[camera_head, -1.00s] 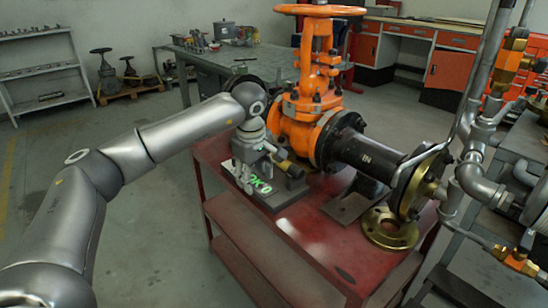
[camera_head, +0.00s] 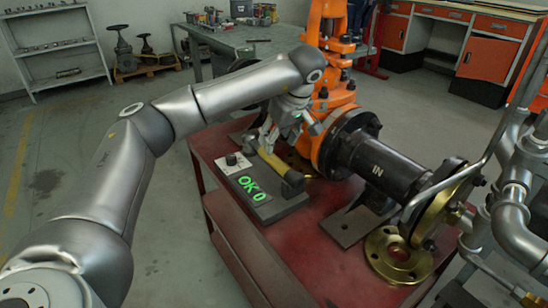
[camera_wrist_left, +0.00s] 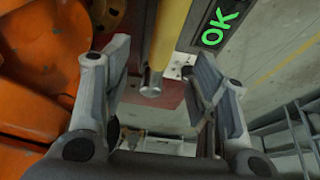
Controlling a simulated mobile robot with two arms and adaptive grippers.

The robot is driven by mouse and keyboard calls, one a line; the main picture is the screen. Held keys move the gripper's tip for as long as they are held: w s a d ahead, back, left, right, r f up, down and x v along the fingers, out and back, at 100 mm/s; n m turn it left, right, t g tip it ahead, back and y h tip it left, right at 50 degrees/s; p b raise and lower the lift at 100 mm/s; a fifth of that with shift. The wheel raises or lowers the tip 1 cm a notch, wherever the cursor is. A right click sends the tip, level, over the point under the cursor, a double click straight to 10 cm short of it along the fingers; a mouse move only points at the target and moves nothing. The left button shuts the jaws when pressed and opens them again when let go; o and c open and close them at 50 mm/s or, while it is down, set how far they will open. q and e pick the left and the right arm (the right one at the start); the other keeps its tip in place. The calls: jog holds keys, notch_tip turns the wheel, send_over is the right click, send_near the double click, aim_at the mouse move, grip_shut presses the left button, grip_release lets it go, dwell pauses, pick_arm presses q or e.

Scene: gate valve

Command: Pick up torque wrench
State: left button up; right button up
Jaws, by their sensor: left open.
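In the left wrist view the yellow bar (camera_wrist_left: 171,35) ends in a round metal tip (camera_wrist_left: 151,82) that shows between my open fingers. My left gripper (camera_head: 279,136) is open at the far end of the wrench, pointing down; it also shows in the left wrist view (camera_wrist_left: 160,75). The fingers look apart from the wrench. The right gripper is not in view.
The orange gate valve (camera_head: 335,95) stands close to the right of my left gripper. A black pipe (camera_head: 375,165) and brass flange (camera_head: 398,257) are further right. The red table (camera_head: 318,250) is bare at the front. Grey pipework (camera_head: 515,205) fills the right edge.

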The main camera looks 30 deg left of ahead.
aim_at(271, 157)
pick_arm(q)
jog(key=x, duration=0.3)
jog(key=shift+s, duration=0.15)
jog(key=shift+a+f+b, duration=0.15)
jog(key=shift+f+b, duration=0.2)
jog(key=shift+f, duration=0.3)
jog(key=b+x, duration=0.1)
jog(key=x, duration=0.2)
jog(key=shift+a+f, duration=0.1)
jog(key=shift+f, duration=0.2)
jog(key=shift+a+f, duration=0.2)
jog(key=shift+f, duration=0.15)
jog(key=shift+r, duration=0.1)
jog(key=shift+c, duration=0.4)
grip_shut()
